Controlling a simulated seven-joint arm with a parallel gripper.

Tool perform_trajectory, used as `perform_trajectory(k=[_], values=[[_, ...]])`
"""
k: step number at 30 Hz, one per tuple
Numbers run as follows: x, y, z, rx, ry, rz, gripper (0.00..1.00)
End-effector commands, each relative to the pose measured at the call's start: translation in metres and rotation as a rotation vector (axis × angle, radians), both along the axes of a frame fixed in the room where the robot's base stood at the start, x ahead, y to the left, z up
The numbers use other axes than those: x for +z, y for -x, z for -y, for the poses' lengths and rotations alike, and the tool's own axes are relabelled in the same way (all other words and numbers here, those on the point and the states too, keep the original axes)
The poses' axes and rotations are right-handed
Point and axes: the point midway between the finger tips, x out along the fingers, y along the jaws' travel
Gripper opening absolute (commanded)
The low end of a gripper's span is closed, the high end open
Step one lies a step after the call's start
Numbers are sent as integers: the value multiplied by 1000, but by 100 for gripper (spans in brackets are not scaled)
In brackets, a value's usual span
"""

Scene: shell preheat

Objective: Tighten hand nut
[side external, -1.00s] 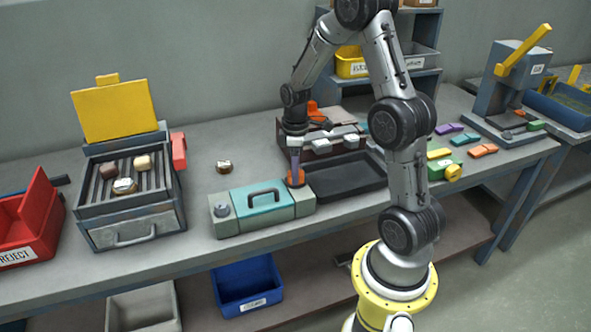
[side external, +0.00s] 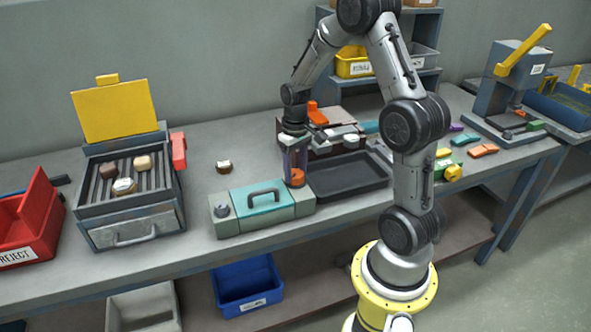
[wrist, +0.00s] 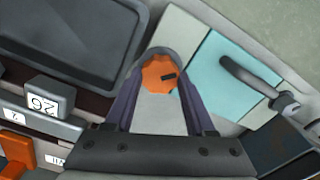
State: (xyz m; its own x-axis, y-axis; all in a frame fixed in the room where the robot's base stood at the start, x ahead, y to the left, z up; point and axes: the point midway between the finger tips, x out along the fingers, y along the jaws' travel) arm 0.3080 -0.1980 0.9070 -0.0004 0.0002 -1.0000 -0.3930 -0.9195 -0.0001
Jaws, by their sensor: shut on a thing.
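The hand nut is an orange knob (side external: 297,177) by the right end of a grey box with a teal lid (side external: 251,203). In the wrist view the hand nut (wrist: 157,72) shows its orange face with a short dark mark on its right side. My gripper (side external: 296,173) points down over the nut. In the wrist view my gripper (wrist: 159,80) has one purple-grey finger on each side of the nut and is shut on it. The contact faces are partly hidden by the fingers.
A dark tray (side external: 350,176) lies close on the right. A rack with labelled blocks (side external: 322,146) stands behind it. The box's dark handle (side external: 263,197) rises left of my gripper. A grill-like heater (side external: 128,190) with a raised yellow lid stands left. Bench between them is mostly clear.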

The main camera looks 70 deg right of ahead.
Motion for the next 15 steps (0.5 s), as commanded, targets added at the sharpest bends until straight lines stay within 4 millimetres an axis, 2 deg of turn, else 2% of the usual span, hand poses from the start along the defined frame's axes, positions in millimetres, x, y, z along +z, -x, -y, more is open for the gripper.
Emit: perform_trajectory(k=[15], values=[[1,0,0,-478,1,1,0]])
